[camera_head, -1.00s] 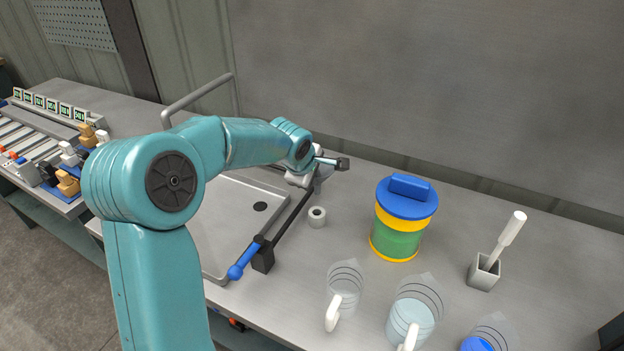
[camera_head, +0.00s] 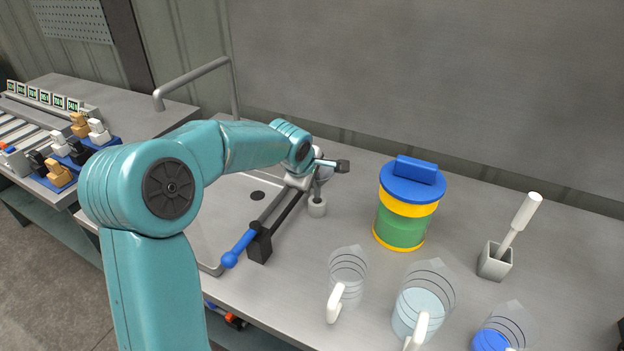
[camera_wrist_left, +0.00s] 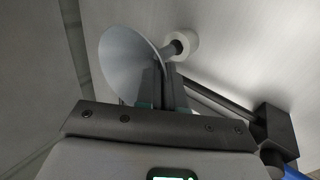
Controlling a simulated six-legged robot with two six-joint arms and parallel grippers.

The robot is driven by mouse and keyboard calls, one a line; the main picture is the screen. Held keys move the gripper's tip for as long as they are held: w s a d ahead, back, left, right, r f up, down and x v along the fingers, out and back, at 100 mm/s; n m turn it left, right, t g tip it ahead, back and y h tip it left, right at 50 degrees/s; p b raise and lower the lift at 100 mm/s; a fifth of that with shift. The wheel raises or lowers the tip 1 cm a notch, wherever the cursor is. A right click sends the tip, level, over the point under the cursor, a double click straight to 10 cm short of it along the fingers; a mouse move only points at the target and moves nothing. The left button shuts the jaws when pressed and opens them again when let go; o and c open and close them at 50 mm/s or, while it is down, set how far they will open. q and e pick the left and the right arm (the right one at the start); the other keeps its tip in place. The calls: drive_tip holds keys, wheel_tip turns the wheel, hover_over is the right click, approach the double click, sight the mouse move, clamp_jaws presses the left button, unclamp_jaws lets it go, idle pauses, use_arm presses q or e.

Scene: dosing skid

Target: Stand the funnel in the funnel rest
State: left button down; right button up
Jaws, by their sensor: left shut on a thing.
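My left gripper (camera_head: 322,172) is shut on the grey funnel, just above the small white ring-shaped funnel rest (camera_head: 317,208). In the left wrist view the funnel's wide cone (camera_wrist_left: 128,62) shows, with its narrow stem pointing to the rest (camera_wrist_left: 188,43). The stem's end is at the rest's opening. I cannot tell how far inside it is. In the head view the gripper hides most of the funnel, and only the stem (camera_head: 317,191) shows clearly, roughly upright. My right gripper is not in view.
A black bar with a blue handle (camera_head: 238,248) and black block (camera_head: 260,245) lies left of the rest, along the sink basin. A blue-lidded green and yellow container (camera_head: 405,212), clear jugs (camera_head: 347,272) and a brush holder (camera_head: 495,261) stand to the right.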

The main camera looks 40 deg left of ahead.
use_arm(q)
drive_tip(key=shift+f, duration=0.1)
idle(0.3)
drive_tip(key=shift+b, duration=0.45)
idle(0.3)
drive_tip(key=shift+b, duration=0.35)
idle(0.8)
drive_tip(key=shift+f+b, duration=2.75)
drive_tip(key=shift+b, duration=0.35)
drive_tip(key=c, duration=1.7)
unclamp_jaws()
drive_tip(key=o, duration=0.5)
